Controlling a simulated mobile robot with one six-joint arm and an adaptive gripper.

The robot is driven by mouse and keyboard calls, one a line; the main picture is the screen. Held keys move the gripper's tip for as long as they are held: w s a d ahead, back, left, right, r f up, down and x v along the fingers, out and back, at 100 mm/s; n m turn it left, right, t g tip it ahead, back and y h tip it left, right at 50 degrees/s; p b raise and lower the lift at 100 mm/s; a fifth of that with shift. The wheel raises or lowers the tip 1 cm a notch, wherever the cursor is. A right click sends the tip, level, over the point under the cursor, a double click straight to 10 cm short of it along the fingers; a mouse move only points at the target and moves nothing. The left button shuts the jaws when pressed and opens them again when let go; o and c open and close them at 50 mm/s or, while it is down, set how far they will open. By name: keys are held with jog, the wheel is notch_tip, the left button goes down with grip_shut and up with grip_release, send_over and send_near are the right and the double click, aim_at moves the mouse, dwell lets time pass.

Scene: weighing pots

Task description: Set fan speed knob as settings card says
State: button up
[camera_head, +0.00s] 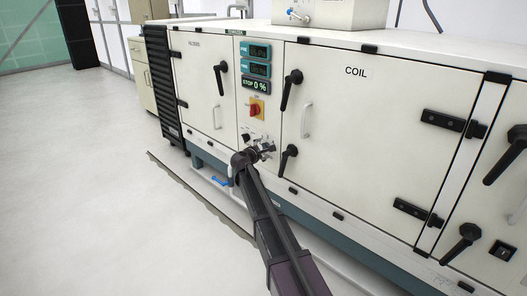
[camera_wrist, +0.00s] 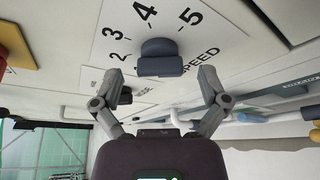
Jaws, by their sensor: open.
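The fan speed knob (camera_wrist: 160,57) is a dark grey knob on the white panel in the wrist view. The numbers 2, 3, 4 and 5 and the word SPEED are printed around it. I cannot tell clearly which number it points at. My gripper (camera_wrist: 161,75) is open, its two fingers on either side of the knob's near side, with gaps showing and no clear contact. In the head view my gripper (camera_head: 264,150) is at the lower control panel and covers the knob there. No settings card is readable in either view.
A red rotary switch (camera_head: 254,109) on a yellow plate sits above my gripper. A display (camera_head: 255,86) reads STOP 0 %. Black door handles (camera_head: 290,90) stick out nearby, another (camera_head: 288,160) close to my gripper. The floor (camera_head: 90,160) at left is clear.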

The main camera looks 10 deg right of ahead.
jog(key=shift+w+d+f, duration=0.1)
jog(key=shift+w+d, duration=0.2)
jog(key=shift+w, duration=0.1)
jog(key=shift+c, duration=0.2)
jog(key=c, duration=1.1)
jog(key=shift+n+g, duration=0.3)
jog(key=shift+n, duration=0.1)
jog(key=n+g+p, duration=0.2)
jog(key=n, duration=0.1)
jog(key=shift+w+h, duration=0.1)
jog(key=shift+h, duration=0.2)
jog(key=n+g+h+p, duration=0.1)
jog(key=n+g, duration=0.1)
jog(key=n, duration=0.2)
jog(key=shift+g, duration=0.3)
